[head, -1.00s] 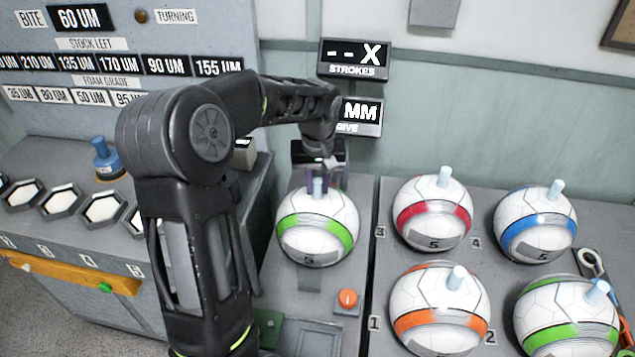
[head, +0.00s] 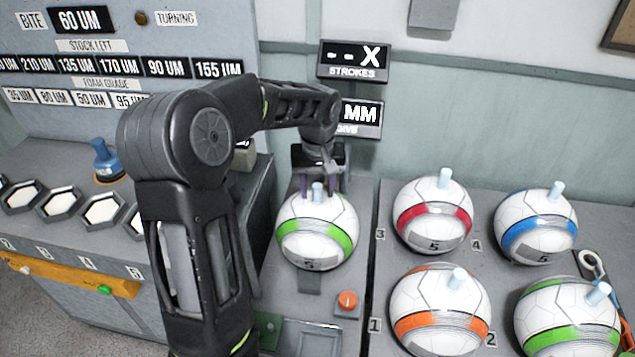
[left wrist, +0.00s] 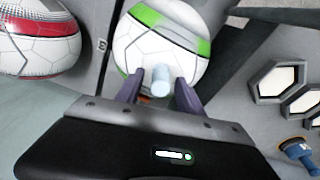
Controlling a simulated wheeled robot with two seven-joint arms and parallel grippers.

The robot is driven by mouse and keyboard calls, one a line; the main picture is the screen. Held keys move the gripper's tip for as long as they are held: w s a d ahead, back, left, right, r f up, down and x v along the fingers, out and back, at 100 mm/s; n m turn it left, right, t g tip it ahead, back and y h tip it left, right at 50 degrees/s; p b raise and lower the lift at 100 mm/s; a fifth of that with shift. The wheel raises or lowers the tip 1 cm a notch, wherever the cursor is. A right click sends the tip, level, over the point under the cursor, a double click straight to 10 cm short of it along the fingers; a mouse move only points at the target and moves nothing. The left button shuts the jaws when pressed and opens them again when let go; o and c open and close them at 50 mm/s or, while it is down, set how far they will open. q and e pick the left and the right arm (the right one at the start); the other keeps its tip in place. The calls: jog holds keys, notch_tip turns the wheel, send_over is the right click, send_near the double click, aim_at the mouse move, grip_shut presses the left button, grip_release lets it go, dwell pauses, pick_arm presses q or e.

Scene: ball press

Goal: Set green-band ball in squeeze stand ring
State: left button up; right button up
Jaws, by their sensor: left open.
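A white ball with a green band (head: 317,243) sits on the narrow grey stand in the middle, with a pale peg (head: 318,192) upright on top. It also shows in the left wrist view (left wrist: 140,50). My left gripper (head: 318,186) is open, with its fingers at either side of the peg and apart from the ball's main body. The left wrist view shows the peg (left wrist: 160,82) between the two open fingers. The ring under the ball is hidden by it. A second green-banded ball (head: 566,335) stands at the lower right. My right gripper is out of view.
Red (head: 433,216), blue (head: 536,228) and orange-banded (head: 437,318) balls stand on the right table. An orange button (head: 347,299) is in front of the stand. Display signs (head: 353,61) hang behind. Hexagonal trays (head: 103,209) and a blue-handled tool (head: 105,160) are at left.

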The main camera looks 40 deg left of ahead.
pick_arm(q)
jog(key=shift+r, duration=0.5)
notch_tip(320, 180, up, 11)
jog(key=s+d+b, duration=0.1)
jog(key=shift+r, duration=0.2)
